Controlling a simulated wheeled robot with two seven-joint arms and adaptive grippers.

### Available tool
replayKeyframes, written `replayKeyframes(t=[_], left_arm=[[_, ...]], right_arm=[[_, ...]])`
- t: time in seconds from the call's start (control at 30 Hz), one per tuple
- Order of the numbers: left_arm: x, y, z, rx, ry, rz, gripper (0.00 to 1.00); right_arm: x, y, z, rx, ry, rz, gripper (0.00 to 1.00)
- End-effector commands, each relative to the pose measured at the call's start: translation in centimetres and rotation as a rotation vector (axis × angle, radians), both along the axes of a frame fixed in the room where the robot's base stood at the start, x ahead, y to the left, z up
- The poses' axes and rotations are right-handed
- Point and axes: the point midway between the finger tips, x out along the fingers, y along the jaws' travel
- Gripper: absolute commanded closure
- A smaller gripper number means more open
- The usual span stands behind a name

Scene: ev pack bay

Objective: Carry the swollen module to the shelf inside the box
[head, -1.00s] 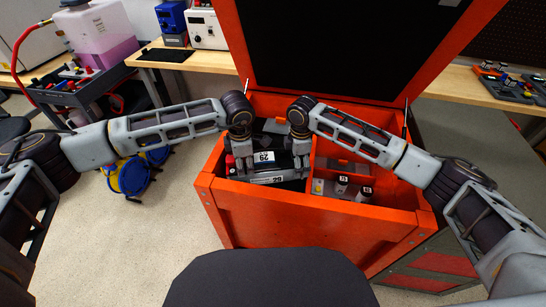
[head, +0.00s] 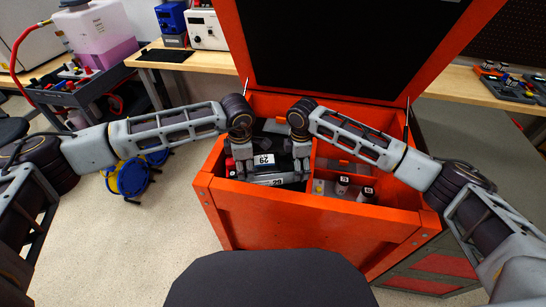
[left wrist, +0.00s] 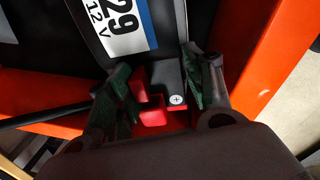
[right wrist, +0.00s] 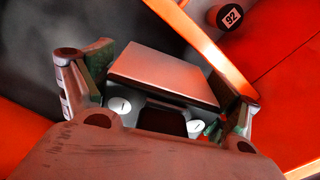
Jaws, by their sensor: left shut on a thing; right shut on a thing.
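The swollen module (head: 264,160), a dark block with white labels reading 29, is inside the open orange box (head: 300,225), in its left compartment. It shows in the left wrist view (left wrist: 100,25), with a red and grey terminal between the fingers. My left gripper (head: 243,168) is shut on its left end. My right gripper (head: 300,158) is shut on its right end, which shows terminals marked with a minus in the right wrist view (right wrist: 165,75). The surface under the module is hidden, so I cannot tell whether it rests on a shelf.
An orange divider splits the box. The right compartment holds small capped bottles (head: 342,186). The raised lid (head: 340,50) stands behind. A bench (head: 470,92) with trays runs at the back, a dark cart (head: 75,90) stands left, and blue-yellow reels (head: 130,178) lie on the floor.

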Motion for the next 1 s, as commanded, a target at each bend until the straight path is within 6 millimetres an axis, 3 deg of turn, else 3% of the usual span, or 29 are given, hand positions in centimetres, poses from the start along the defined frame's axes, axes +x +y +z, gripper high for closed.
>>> replayKeyframes(t=[0.03,0.93,0.97,1.0], left_arm=[[0.9,0.0,0.5,-0.010,-0.026,0.015,1.00],[0.9,0.0,-1.0,-0.010,-0.026,0.015,1.00],[0.9,0.0,-1.1,-0.008,-0.024,0.015,0.47],[0.9,0.0,-1.1,-0.009,-0.024,0.015,0.42]], right_arm=[[-0.8,0.9,-0.2,0.011,0.015,0.025,0.83],[-0.8,0.9,-1.6,0.011,0.016,0.025,0.83],[-0.9,0.9,-1.8,0.009,0.018,0.025,0.10],[-0.9,0.9,-1.7,0.009,0.018,0.025,0.05]])
